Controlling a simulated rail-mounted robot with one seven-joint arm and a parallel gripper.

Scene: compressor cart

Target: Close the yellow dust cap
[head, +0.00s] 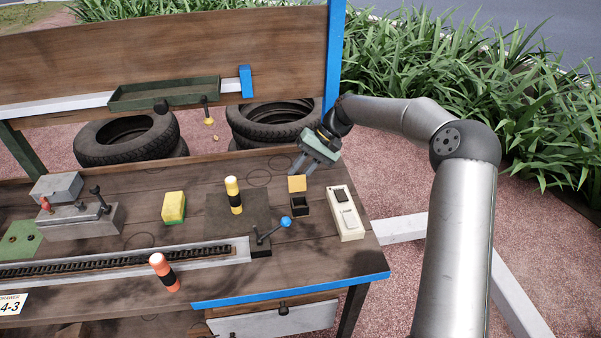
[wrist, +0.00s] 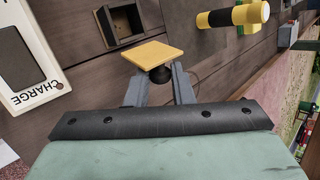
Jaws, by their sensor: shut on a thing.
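The yellow dust cap (head: 297,184) is a small square plate standing open at the back edge of a dark, open-topped box (head: 300,206) near the bench's right end. In the wrist view the cap (wrist: 160,54) has a round black knob (wrist: 161,75) on its near side. The open box (wrist: 123,22) lies beyond it. My gripper (head: 302,167) reaches in from behind the cap. In the wrist view my gripper's fingers (wrist: 160,80) sit on either side of the knob, shut on it. The contact points are partly hidden by the cap.
A white CHARGE switch box (head: 346,213) stands right of the dark box. A blue-knobbed lever (head: 286,221) and a yellow-and-black post (head: 233,194) are to its left. A yellow sponge-like block (head: 173,207) sits farther left. The bench's back right corner is mostly clear.

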